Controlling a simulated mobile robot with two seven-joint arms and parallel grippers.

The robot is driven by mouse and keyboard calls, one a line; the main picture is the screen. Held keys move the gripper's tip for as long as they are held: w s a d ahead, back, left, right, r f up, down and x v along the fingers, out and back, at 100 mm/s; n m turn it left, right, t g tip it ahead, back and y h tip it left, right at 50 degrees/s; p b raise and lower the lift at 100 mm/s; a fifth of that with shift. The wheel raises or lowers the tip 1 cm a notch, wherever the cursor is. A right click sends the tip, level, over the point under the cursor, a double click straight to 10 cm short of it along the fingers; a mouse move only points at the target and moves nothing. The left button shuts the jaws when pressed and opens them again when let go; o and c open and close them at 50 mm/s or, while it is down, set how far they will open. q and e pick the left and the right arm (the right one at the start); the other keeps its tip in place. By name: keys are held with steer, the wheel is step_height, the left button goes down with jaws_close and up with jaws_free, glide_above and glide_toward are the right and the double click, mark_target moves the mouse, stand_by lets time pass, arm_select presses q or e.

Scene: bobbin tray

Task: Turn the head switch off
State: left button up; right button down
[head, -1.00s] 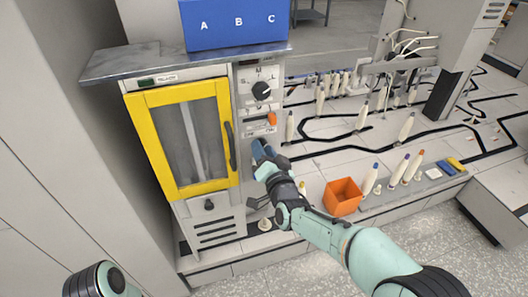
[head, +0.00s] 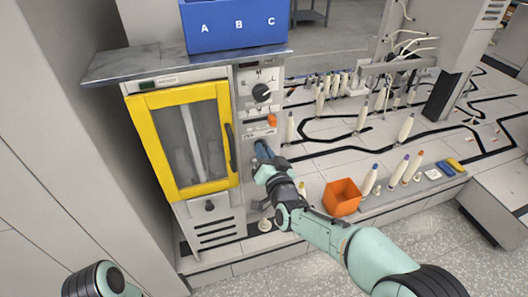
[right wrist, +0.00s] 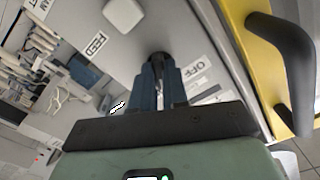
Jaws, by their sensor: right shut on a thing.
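My right gripper (head: 262,150) is at the grey control panel (head: 241,85), just below the orange lever (head: 272,120) and right of the yellow-framed door. In the right wrist view its blue fingers (right wrist: 160,82) are shut on a small dark switch (right wrist: 158,57), of which only the top shows. I take this for the head switch; its own name label is not readable. An OFF label (right wrist: 194,70) is right of the fingers, and a FEED label (right wrist: 97,42) is up and left. The fingers hide the switch's setting. My left gripper is out of view.
A black rotary knob (head: 261,92) is higher on the panel. The yellow door (head: 159,190) has a dark handle (head: 230,146) close to my gripper. An orange bin (head: 343,197) and several bobbins stand on the deck to the right. A blue box (head: 235,27) is on top.

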arm_select(q)
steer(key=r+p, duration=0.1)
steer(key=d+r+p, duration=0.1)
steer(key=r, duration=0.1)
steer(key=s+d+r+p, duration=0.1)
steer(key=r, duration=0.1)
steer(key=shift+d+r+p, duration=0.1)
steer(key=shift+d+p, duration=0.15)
steer(key=shift+p, duration=0.1)
arm_select(e)
steer(key=n, duration=1.3)
steer(key=shift+n, duration=0.3)
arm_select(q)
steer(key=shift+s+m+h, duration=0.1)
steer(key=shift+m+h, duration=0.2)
arm_select(e)
steer(key=c, duration=1.1)
jaws_free()
steer(key=shift+c, duration=0.2)
steer(key=shift+s, duration=0.1)
